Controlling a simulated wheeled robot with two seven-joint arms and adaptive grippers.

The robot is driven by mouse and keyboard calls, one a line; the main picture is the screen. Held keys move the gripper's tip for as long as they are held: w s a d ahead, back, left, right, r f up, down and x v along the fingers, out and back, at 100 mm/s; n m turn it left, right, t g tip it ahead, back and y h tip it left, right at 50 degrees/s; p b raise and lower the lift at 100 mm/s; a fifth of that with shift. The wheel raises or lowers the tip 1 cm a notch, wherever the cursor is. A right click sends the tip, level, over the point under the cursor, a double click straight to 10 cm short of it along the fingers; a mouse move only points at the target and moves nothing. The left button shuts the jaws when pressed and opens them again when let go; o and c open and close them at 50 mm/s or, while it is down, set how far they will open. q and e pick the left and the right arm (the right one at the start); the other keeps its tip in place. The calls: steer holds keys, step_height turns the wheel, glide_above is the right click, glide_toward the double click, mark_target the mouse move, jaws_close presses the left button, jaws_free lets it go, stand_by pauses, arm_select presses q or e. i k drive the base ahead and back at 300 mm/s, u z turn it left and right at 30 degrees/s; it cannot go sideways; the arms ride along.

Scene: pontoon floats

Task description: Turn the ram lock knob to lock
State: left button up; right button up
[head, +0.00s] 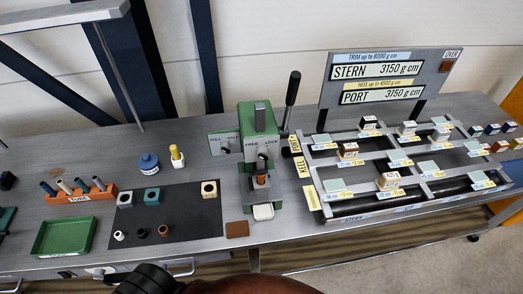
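The green press (258,122) stands upright mid-bench, with a long black lever (292,88) on its right side. Its front carries the words FREE on the left and LOCK on the right. A small dark knob-like part (262,160) shows just below these words; it is too small to tell which word it points to. An orange-brown piece (261,180) sits below it in the press, above a white block (263,211) at the front. Neither gripper's fingers show. A black ribbed part of mine is cut off at the bottom edge, far from the press.
Left of the press lies a dark mat (190,212) with blocks and small rings. Further left are an orange peg rack (80,193) and a green tray (64,237). A slotted pontoon frame (385,208) and sign board (385,78) stand right. A brown pad (237,229) lies near the front edge.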

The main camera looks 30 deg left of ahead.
mark_target(263, 152)
steer(key=u, duration=1.1)
